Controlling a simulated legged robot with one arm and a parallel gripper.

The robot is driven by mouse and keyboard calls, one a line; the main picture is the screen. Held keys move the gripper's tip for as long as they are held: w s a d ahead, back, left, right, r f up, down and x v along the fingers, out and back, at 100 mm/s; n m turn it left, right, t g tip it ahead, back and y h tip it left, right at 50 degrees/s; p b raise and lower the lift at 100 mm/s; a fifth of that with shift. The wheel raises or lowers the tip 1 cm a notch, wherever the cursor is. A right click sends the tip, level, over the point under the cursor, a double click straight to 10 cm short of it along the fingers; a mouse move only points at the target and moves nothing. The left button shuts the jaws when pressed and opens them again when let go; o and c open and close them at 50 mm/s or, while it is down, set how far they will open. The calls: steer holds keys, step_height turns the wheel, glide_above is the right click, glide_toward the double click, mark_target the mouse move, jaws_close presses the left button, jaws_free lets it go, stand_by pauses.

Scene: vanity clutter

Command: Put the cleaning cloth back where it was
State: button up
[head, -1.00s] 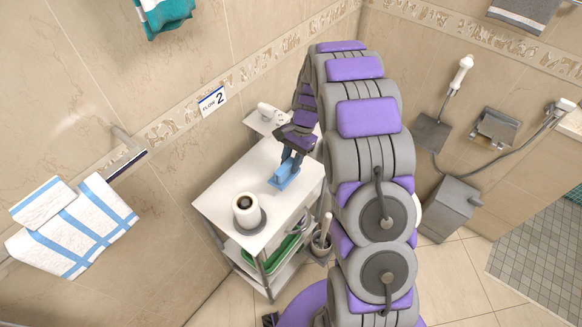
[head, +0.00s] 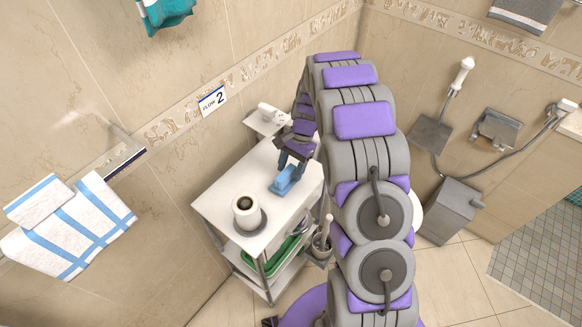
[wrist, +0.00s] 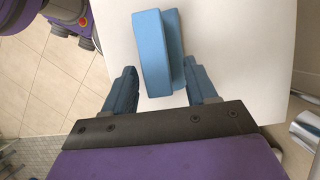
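The cleaning cloth appears to be the folded light-blue piece (head: 284,181) on the white top of the trolley (head: 238,190). In the wrist view the blue cloth (wrist: 152,55) shows as two upright slabs side by side, just beyond the fingertips. My gripper (head: 292,160) is above and just behind the cloth in the head view. In the wrist view my gripper (wrist: 162,88) has its fingers spread wide, one to each side of the cloth's near end, with gaps between. It holds nothing.
A green tray (head: 287,250) is on the lower shelf. A brush holder (head: 321,246) stands beside the trolley. The tiled wall runs behind, with striped towels (head: 75,230) at left.

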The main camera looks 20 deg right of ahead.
steer(key=shift+r, duration=0.1)
steer(key=p+v, duration=0.3)
steer(key=v, duration=0.9)
steer(key=s+a+r+n, duration=0.2)
steer(key=s+r, duration=0.4)
steer(key=s+a+r+n+h, duration=0.1)
steer(key=s+r+n, duration=0.1)
steer(key=s, duration=0.9)
steer(key=s+a+r+n+h, duration=0.1)
steer(key=s+n, duration=0.3)
steer(key=s, duration=0.6)
steer(key=s+a+r+n+h, duration=0.1)
steer(key=s+r, duration=0.3)
steer(key=s, duration=0.7)
steer(key=shift+s+a+n+t+h, duration=0.4)
steer(key=shift+a+n, duration=0.25)
steer(key=shift+n, duration=0.25)
steer(key=shift+w+d, duration=0.1)
